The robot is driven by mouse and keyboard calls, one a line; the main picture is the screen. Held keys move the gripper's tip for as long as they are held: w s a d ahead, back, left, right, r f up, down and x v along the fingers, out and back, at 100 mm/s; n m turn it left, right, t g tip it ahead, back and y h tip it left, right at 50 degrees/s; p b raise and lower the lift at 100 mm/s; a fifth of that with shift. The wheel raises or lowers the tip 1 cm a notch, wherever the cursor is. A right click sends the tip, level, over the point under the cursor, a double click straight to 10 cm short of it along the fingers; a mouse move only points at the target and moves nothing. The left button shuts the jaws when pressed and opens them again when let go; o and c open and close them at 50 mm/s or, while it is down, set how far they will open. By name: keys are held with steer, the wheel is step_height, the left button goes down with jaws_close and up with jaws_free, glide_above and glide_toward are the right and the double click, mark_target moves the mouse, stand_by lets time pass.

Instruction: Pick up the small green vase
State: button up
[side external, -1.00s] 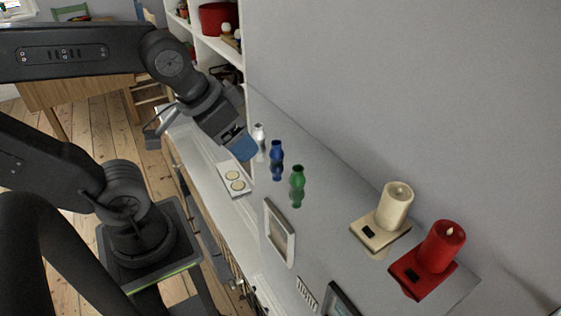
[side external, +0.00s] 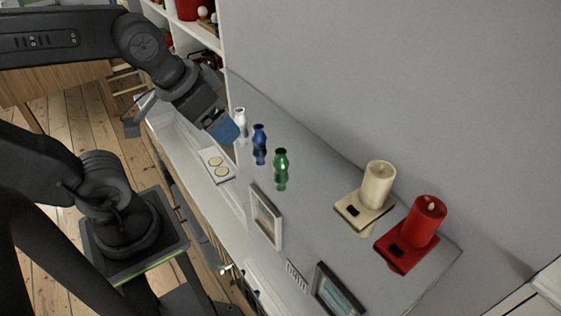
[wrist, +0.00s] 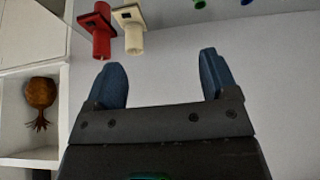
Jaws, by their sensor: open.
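The small green vase (side external: 281,168) stands upright on the glossy grey top of a long cabinet. Its lower end shows at the top edge of the wrist view (wrist: 199,4), mostly cut off. My gripper (side external: 223,130) is left of the vases in the side view, above the cabinet top and apart from the green vase. Its blue fingers (wrist: 162,78) are spread apart in the wrist view, with nothing between them but the grey wall behind.
A blue vase (side external: 259,145) and a white vase (side external: 240,124) stand in line beyond the green one. The wall is close behind.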

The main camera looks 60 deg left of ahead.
steer(key=w+a+f+n+g+y, duration=0.1)
steer(key=w+a+f+n, duration=0.15)
steer(key=w, duration=0.25)
steer(key=w+a+f+n+g+y, duration=0.1)
steer(key=w+f+n, duration=0.15)
steer(key=w, duration=0.25)
steer(key=n+y, duration=0.1)
steer(key=n, duration=0.2)
glide_toward(281, 158)
steer(key=x, duration=0.8)
steer(key=a+x, duration=0.1)
steer(key=x, duration=0.3)
steer(key=shift+w+f, duration=0.1)
steer(key=shift+w, duration=0.15)
steer(key=c, duration=1)
